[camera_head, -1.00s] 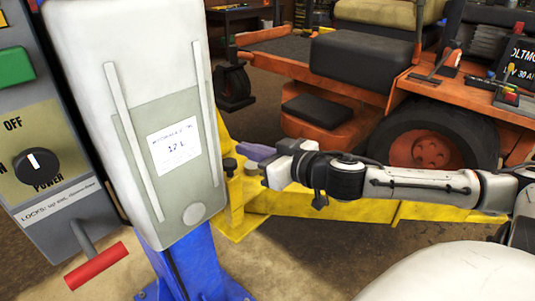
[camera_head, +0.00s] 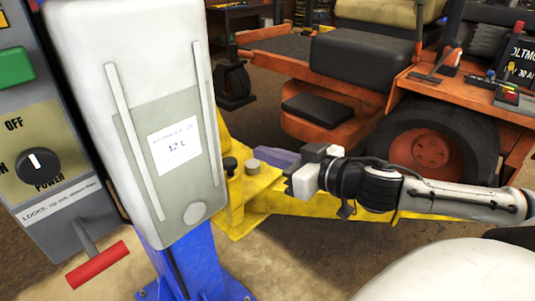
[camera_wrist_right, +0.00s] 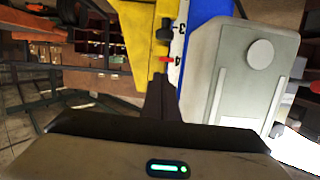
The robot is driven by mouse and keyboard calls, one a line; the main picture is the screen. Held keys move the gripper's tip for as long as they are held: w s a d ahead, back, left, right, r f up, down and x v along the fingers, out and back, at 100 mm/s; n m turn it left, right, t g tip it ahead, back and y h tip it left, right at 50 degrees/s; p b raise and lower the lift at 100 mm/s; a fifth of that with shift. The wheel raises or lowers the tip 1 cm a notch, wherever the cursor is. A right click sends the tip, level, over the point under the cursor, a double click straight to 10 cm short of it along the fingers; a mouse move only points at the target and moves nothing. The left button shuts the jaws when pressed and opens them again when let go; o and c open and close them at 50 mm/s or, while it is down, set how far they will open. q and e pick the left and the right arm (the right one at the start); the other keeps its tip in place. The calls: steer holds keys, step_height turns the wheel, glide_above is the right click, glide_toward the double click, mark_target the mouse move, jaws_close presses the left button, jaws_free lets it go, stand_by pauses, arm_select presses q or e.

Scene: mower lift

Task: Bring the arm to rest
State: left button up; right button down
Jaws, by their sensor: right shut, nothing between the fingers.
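My right gripper (camera_head: 280,157) is in the middle of the head view, its arm coming in from the right. Its purple fingers are together and empty, pointing left above the yellow lift arm (camera_head: 300,204). They are to the right of the grey knob (camera_head: 252,166) and look apart from it. In the right wrist view the closed dark fingers (camera_wrist_right: 160,97) point towards the yellow lift part (camera_wrist_right: 138,40) and a numbered white strip. My left gripper is not in view.
A white box (camera_head: 125,60) with a paper label stands on a blue post (camera_head: 188,265) at left. The control panel (camera_head: 40,130) has a power dial (camera_head: 37,165) and a red-handled lever (camera_head: 97,264). The orange mower (camera_head: 350,100) stands behind my arm.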

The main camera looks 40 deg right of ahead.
stand_by(0.3)
steer(key=s+d+f+m+g+h, duration=0.15)
steer(key=s+f, duration=0.25)
steer(key=f, duration=0.7)
steer(key=s+d+f+n+g+h, duration=0.15)
steer(key=s+f, duration=0.25)
steer(key=f, duration=0.8)
steer(key=s+a+f+g+y, duration=0.1)
steer(key=s+a+f, duration=0.2)
steer(key=a, duration=0.4)
steer(key=s+a+f+g+y, duration=0.1)
steer(key=s+a+f, duration=0.1)
steer(key=a+f, duration=0.4)
steer(key=s+a+f+n+g+y, duration=0.1)
steer(key=s+a+f, duration=0.2)
steer(key=a+f, duration=0.2)
steer(key=a, duration=0.3)
steer(key=shift+s+a+g+y, duration=0.25)
steer(key=shift+s+g+y, duration=0.1)
steer(key=shift+g+y, duration=0.05)
steer(key=shift+f, duration=0.1)
steer(key=shift+w+a, duration=0.1)
